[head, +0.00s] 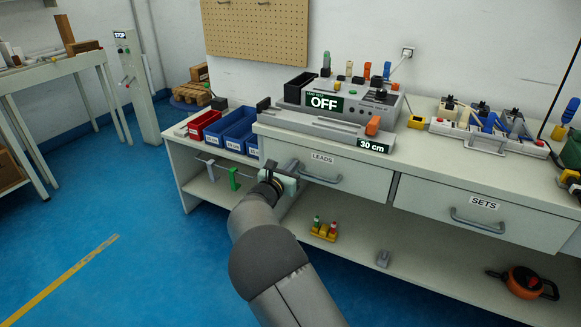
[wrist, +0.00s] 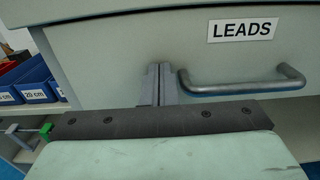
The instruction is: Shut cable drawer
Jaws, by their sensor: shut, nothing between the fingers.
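The LEADS drawer (head: 350,172) is in the bench below the grey test unit. Its pale front, label and grey bar handle (head: 320,178) show in the head view. In the wrist view the drawer front (wrist: 120,50) fills the upper part, with the handle (wrist: 245,88) at right. My gripper (head: 290,166) is at the left part of this front. In the wrist view its shut, empty fingers (wrist: 158,84) point at the front just left of the handle's left end. I cannot tell whether they touch it. How far the drawer stands out is unclear.
The SETS drawer (head: 484,208) is to the right and looks closed. Blue bins (head: 238,132) and a red bin (head: 204,124) stand left of the drawer. A grey test unit (head: 345,104) reading OFF stands above. The lower shelf (head: 400,277) holds several small items.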

